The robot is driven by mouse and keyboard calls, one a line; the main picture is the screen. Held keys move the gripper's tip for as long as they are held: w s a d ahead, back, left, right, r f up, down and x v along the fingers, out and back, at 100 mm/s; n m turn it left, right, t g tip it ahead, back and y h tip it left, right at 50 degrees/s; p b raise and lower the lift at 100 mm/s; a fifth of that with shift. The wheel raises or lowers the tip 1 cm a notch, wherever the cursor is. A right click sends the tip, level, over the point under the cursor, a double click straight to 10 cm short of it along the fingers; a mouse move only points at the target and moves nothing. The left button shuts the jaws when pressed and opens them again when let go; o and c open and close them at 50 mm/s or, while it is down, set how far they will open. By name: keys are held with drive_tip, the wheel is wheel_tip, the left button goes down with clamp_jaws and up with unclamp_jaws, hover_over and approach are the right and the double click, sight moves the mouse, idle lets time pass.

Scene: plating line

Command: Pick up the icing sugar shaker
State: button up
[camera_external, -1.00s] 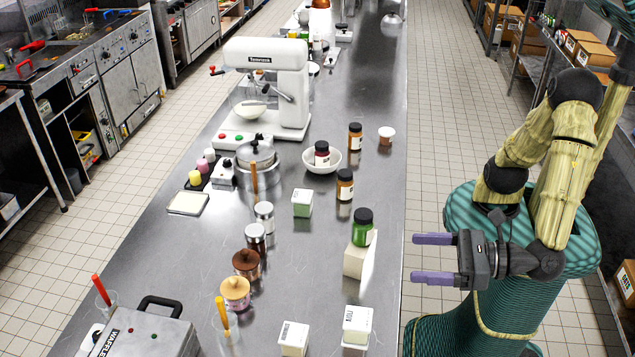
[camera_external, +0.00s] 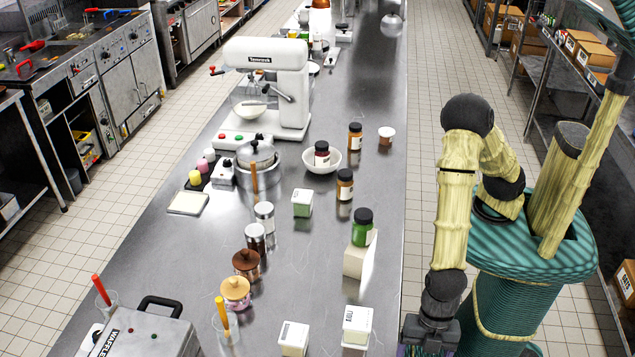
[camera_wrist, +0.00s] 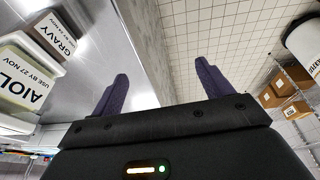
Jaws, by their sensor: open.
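A small glass shaker with pale contents and a metal lid (camera_external: 264,217), which looks like the icing sugar shaker, stands upright on the counter. Its label is too small to read. A similar shaker with dark brown contents (camera_external: 255,238) stands just in front of it. My gripper (camera_wrist: 162,75) is open and empty, its two purple fingers apart in the wrist view. In the external view it hangs low beside the counter's right edge, its fingers mostly cut off by the picture's bottom. It is well to the right of both shakers, and neither shows in the wrist view.
Lidded jars (camera_external: 236,291) stand in front of the shakers. The aisle floor is clear.

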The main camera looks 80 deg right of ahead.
drive_tip(key=w+a+r+m+t+y+b, duration=0.1)
drive_tip(key=w+a+r+m+t+y, duration=0.3)
drive_tip(key=w+r+m+y, duration=1.05)
drive_tip(key=w+d+r+m+t+h+b, duration=0.1)
drive_tip(key=w+d+r+m+t+h, duration=0.4)
drive_tip(key=w+d+m, duration=0.55)
drive_tip(key=w+d+r+m+t+h, duration=0.3)
drive_tip(key=w+d+r+m+t, duration=0.35)
drive_tip(key=w+m, duration=0.65)
drive_tip(key=w+d+r+m+t+h, duration=0.1)
drive_tip(key=w+d+m+h, duration=0.15)
drive_tip(key=d+m, duration=0.35)
drive_tip(key=w+d+r+m+t+h, duration=0.1)
drive_tip(key=w+d+r+m+h, duration=0.2)
drive_tip(key=d, duration=0.5)
drive_tip(key=m+h+b, duration=0.1)
drive_tip(key=m+h, duration=0.6)
drive_tip(key=m, duration=0.2)
hover_over(273, 214)
wheel_tip(273, 214, down, 26)
drive_tip(key=shift+r, duration=0.15)
drive_tip(key=shift+d, duration=0.15)
